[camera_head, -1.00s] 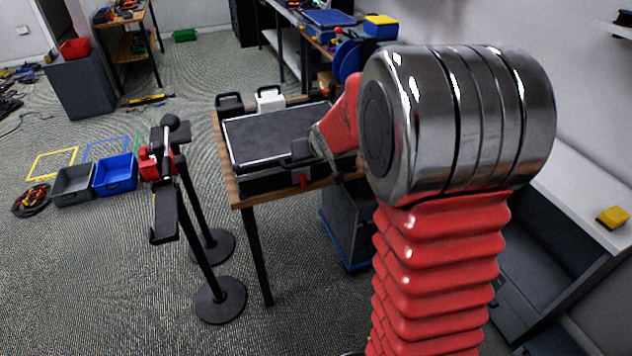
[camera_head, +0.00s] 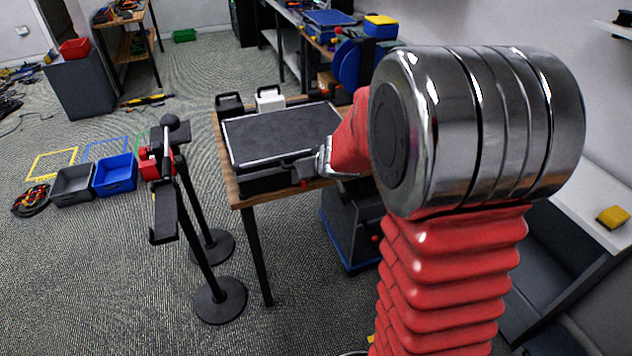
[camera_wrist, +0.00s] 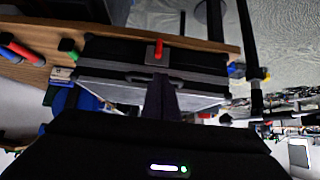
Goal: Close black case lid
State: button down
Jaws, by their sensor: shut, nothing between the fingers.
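The black case (camera_head: 262,181) lies on a wooden table, and its dark, pale-edged lid (camera_head: 280,132) looks nearly flat over it. I cannot tell whether the lid is fully down. In the wrist view the case (camera_wrist: 115,50) appears upside down, with a red latch (camera_wrist: 158,50) and a dark handle on its front. My gripper (camera_head: 298,170) is at the case's front right edge, shut and empty. In the wrist view my gripper (camera_wrist: 163,92) overlaps the handle and lid edge; contact is unclear. My arm hides the area to the right of the case.
A black case (camera_head: 229,104) and a white case (camera_head: 270,98) stand behind on the table. Two black stands (camera_head: 219,298) are left of the table. Blue (camera_head: 115,175) and grey (camera_head: 73,184) bins sit on the floor. A blue reel (camera_head: 348,64) stands behind my arm.

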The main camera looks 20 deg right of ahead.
jog(key=shift+s+a+f, duration=0.1)
jog(key=shift+s+f, duration=0.35)
jog(key=shift+s, duration=0.35)
jog(key=shift+s+f, duration=0.45)
jog(key=shift+s, duration=0.35)
